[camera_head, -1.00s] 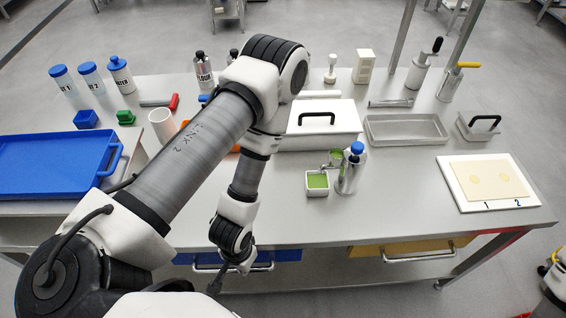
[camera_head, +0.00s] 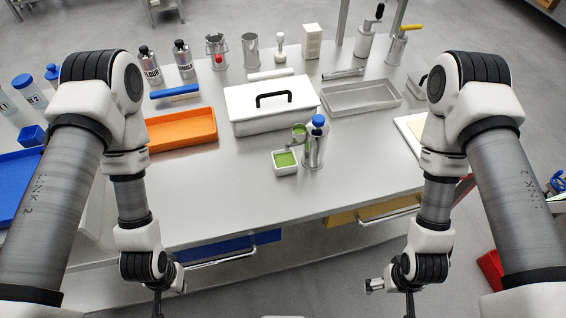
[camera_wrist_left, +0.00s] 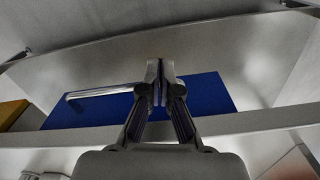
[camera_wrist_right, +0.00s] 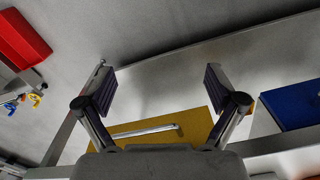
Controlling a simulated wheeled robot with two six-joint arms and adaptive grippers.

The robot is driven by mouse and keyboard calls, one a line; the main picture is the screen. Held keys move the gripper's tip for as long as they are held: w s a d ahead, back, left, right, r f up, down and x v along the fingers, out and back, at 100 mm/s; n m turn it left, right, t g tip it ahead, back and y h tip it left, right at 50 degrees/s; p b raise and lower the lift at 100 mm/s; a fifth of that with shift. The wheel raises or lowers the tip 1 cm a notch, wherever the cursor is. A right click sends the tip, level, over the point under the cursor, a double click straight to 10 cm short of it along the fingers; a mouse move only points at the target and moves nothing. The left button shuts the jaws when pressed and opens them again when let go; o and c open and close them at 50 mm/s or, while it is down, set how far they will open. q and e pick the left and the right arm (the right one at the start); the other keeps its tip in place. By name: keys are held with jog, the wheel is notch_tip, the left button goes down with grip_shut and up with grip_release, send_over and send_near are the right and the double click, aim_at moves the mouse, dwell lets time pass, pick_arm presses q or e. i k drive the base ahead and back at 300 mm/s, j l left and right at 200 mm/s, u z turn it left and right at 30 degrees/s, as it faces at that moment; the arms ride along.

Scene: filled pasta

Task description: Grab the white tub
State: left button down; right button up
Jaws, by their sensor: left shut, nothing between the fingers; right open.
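A small square white tub (camera_head: 285,162) with green filling stands on the table near its front edge, in the middle of the head view. My left gripper (camera_wrist_left: 160,82) is shut and empty, below and in front of the table edge, facing a blue drawer front. My right gripper (camera_wrist_right: 160,88) is open and empty, also in front of the table, facing a yellow drawer front. Both are well apart from the tub. Neither wrist view shows the tub.
A steel bottle with blue cap (camera_head: 315,143) stands right beside the tub. Behind are a white lidded box (camera_head: 262,122), an orange tray (camera_head: 183,146) and a grey tray (camera_head: 395,101). Drawer handles (camera_head: 222,259) stick out below the table edge. The tabletop in front of the orange tray is clear.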

aim_at(284, 163)
jog(key=l+u, duration=0.2)
jog(key=l, duration=0.65)
jog(key=l+u, duration=0.2)
jog(key=l, duration=0.7)
jog(key=l+u, duration=0.2)
jog(key=l, duration=0.65)
jog(key=i+l, duration=0.15)
jog(key=i, duration=0.2)
